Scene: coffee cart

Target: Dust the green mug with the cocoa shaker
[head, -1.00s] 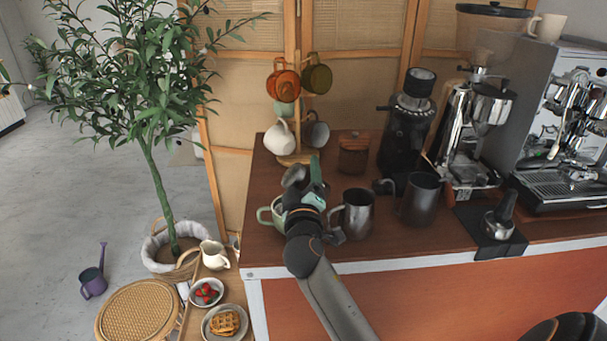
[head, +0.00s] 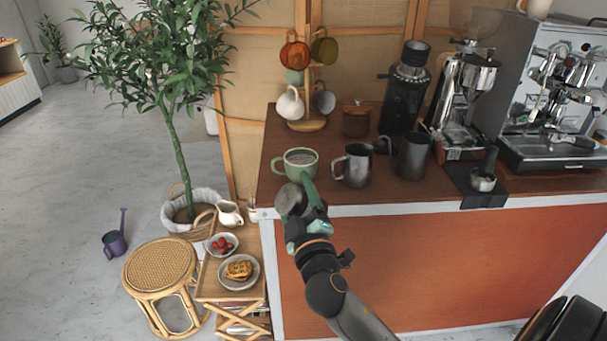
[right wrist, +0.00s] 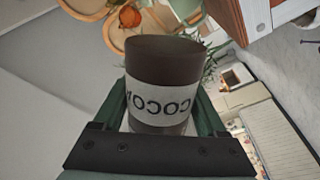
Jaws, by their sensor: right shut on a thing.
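The green mug (head: 297,163) stands upright on the brown counter near its front left corner, its handle to the left. My right gripper (head: 310,203) is shut on the cocoa shaker (head: 291,199), just in front of the mug at the counter's front edge. In the head view the shaker looks tilted, with its round grey end towards the camera. In the right wrist view the shaker (right wrist: 165,85) is dark brown with a white COCOA label, held between the fingers. My left gripper is not in view.
Dark metal pitchers (head: 353,166) stand right of the mug. A mug tree (head: 307,124) and a brown jar (head: 356,119) stand behind it. The grinder (head: 404,90) and espresso machine (head: 560,90) are further right. A low tray table (head: 229,285) is at the left.

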